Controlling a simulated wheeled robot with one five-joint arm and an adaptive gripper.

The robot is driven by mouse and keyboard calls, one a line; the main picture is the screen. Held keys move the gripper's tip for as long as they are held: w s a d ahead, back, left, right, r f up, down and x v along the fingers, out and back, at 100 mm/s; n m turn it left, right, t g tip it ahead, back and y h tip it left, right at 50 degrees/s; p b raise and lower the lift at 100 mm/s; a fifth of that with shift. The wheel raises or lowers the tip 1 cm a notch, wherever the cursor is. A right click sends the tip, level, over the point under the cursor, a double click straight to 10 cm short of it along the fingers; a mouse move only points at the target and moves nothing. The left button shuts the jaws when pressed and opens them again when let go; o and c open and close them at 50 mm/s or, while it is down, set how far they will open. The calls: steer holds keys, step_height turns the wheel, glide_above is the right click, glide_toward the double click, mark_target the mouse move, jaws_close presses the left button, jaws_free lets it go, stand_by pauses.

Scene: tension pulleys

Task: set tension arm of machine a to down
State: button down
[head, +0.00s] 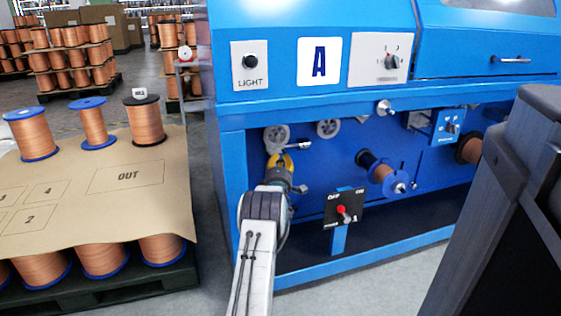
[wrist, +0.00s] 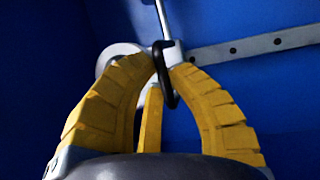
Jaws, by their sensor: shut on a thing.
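The blue machine A (head: 235,150) carries a white letter plate (head: 319,61) on its upper front. My gripper (head: 282,160) reaches into its open bay at the upper left, next to a grey pulley (head: 276,136). In the wrist view, my yellow fingers (wrist: 166,62) are shut around a small fitting with a black loop (wrist: 167,88), which appears to be part of the tension arm. A thin metal rod (wrist: 162,18) runs up from it. A pale pulley (wrist: 114,57) is partly hidden behind the left finger. The gripped part is mostly hidden in the head view.
A black switch box (head: 344,208) with a red-tipped lever stands right of my arm. A copper spool (head: 381,172) and a second pulley (head: 328,128) are in the bay. A holed metal bar (wrist: 255,47) crosses the blue panel. A spool pallet (head: 100,205) stands left.

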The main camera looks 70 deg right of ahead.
steer(key=shift+f, duration=0.1)
step_height(320, 180, down, 20)
stand_by(0.7)
steer(key=shift+w, duration=0.1)
steer(key=c, duration=1.2)
jaws_free()
steer(key=shift+f, duration=0.1)
steer(key=shift+a, duration=0.2)
steer(key=shift+v, duration=5.8)
